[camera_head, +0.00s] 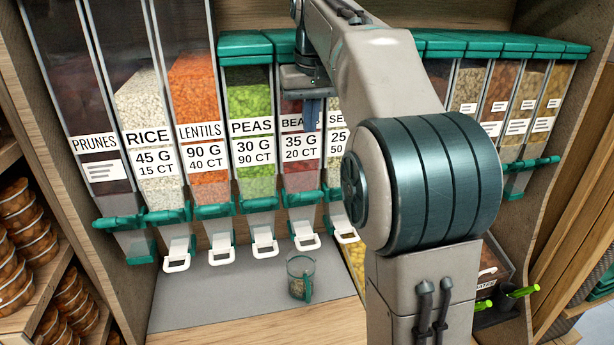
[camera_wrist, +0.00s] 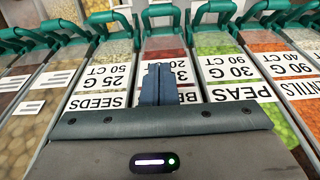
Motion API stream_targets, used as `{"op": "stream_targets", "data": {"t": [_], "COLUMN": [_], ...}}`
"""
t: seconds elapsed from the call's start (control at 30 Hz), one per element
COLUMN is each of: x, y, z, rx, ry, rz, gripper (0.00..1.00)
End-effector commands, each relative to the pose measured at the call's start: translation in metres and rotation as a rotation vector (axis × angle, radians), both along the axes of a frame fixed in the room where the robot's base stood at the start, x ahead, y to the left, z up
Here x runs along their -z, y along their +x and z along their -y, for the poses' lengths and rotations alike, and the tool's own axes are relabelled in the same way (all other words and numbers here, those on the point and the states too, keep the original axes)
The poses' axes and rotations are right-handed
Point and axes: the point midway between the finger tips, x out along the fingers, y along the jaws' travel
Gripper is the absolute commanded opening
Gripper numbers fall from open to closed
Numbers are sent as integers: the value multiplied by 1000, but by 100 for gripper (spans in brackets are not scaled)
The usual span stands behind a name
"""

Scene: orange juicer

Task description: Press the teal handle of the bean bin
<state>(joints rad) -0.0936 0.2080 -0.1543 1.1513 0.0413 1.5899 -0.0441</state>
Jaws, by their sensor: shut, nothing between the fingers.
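The bean bin (camera_head: 300,178) is a clear dispenser with reddish contents and a label reading 35 G, 20 CT, partly covered by my gripper. Its teal handle (camera_head: 304,198) crosses the front below the label. In the wrist view, where labels are upside down, the bean bin (camera_wrist: 167,44) is at the centre and its teal handle (camera_wrist: 162,13) is at the top edge. My gripper (camera_head: 312,122) is shut and empty, in front of the bin's label and above the handle. In the wrist view the closed fingers (camera_wrist: 158,72) point toward the handle, apart from it.
The peas bin (camera_head: 252,175) stands left of the beans; the seeds bin (camera_head: 336,177) stands right, partly behind my arm. A clear cup (camera_head: 297,268) with a teal handle and some contents stands on the grey counter (camera_head: 215,300). White levers hang below the bins.

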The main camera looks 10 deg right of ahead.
Motion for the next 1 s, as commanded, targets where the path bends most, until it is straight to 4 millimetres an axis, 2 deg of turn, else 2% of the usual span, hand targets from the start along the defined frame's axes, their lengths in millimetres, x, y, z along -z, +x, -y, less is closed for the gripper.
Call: {"op": "stream_targets", "data": {"t": [0.13,0.23,0.63,1.0], "x": [7,21,103,129], "y": [1,3,19,-1], "z": [0,-2,-3,-3], "rx": [-1,-3,-4,-6], "ry": [0,0,0,0], "rz": [-1,-3,-3,0], "gripper": [0,0,0,0]}}
